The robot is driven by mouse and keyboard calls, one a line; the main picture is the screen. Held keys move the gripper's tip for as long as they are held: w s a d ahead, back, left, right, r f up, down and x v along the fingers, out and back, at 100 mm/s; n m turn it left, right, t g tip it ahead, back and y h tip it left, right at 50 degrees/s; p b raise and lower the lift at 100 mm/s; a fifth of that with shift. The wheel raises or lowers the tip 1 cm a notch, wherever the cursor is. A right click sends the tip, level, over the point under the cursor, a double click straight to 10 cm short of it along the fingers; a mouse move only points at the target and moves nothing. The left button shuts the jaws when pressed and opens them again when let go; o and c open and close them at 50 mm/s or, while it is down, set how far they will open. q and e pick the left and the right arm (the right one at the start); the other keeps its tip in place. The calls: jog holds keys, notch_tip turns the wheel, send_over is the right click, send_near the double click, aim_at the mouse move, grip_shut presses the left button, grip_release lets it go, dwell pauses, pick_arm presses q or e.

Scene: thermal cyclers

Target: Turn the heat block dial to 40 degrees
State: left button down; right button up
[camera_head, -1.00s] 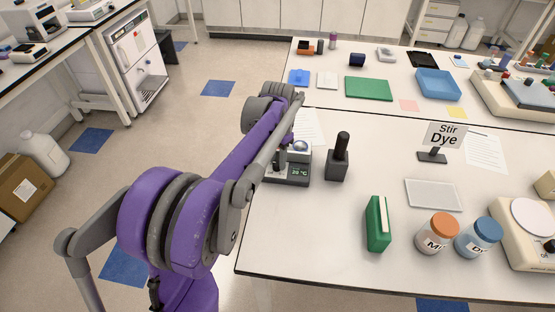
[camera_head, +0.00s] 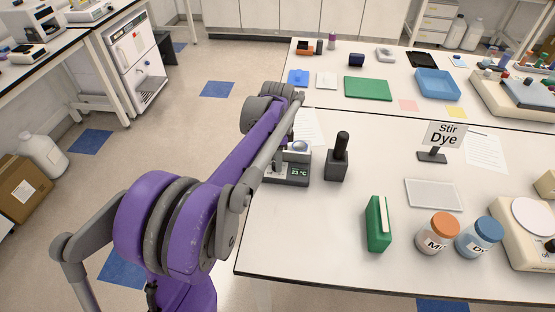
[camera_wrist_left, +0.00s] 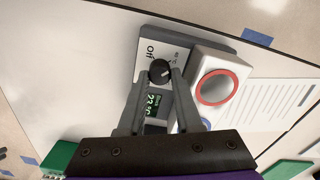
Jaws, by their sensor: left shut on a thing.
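The heat block (camera_head: 290,177) stands near the left edge of the front table, partly hidden behind my left arm. Its small display reads 23 °C. In the left wrist view, the heat block (camera_wrist_left: 180,37) shows a dark round dial (camera_wrist_left: 159,69) with "Off" printed beside it and the green-lit display (camera_wrist_left: 152,104) nearby. My left gripper (camera_wrist_left: 160,76) is shut on the dial, one fingertip on each side of it. In the head view the fingers are hidden by the arm and the dial cannot be made out.
On the heat block, a white part with a red-ringed round top (camera_wrist_left: 216,88) sits close beside the left fingers. A dark stand with a black handle (camera_head: 338,158) is just right of the block. A green box (camera_head: 377,224) and jars (camera_head: 437,235) are farther right.

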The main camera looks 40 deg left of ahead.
dwell(0.4)
pick_arm(q)
jog(key=c, duration=0.6)
grip_release()
